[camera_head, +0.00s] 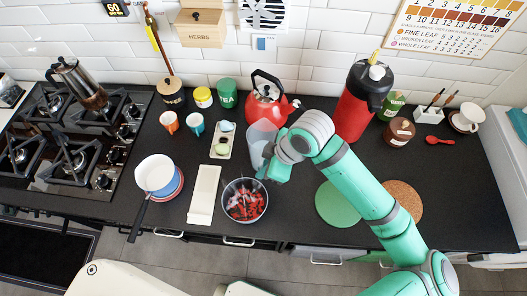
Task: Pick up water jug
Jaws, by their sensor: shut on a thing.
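The water jug (259,138) is a clear, pale container on the black countertop area, just in front of the red kettle. My gripper (268,172) is at the jug's right side and is shut on it. The fingertips are small in the picture and partly hidden by my wrist. The jug looks upright; I cannot tell whether its base touches the counter. My green arm reaches in from the lower right.
A red kettle (268,108) stands right behind the jug. A bowl of red pieces (245,201) is in front, a tray (222,141) to the left, and a red dispenser (354,113) to the right. A white pan (156,173) stands further left.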

